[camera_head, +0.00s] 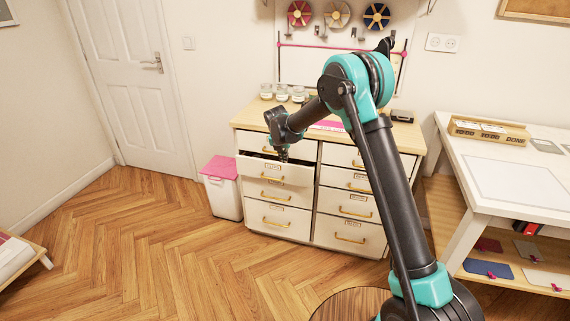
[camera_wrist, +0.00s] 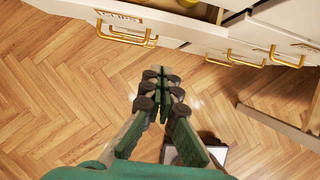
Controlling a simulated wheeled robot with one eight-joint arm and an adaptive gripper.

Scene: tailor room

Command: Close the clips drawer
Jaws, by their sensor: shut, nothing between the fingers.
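The clips drawer (camera_head: 276,174) is in the left column of the white dresser and stands pulled out, with its dark inside partly showing. In the wrist view its white front, with a small label and a gold handle (camera_wrist: 127,35), is at the top left. My gripper (camera_head: 283,156) is over the front edge of this drawer in the head view. In the wrist view the gripper (camera_wrist: 162,80) has its green and black fingers together, with nothing between them, below the handle in the picture. I cannot tell whether it touches the drawer.
The other dresser drawers (camera_head: 350,205) look closed. Glass jars (camera_head: 282,93) stand on the dresser top. A white bin with a pink lid (camera_head: 221,168) stands to its left, a white table (camera_head: 505,170) to its right. The wooden floor (camera_head: 170,250) in front is clear.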

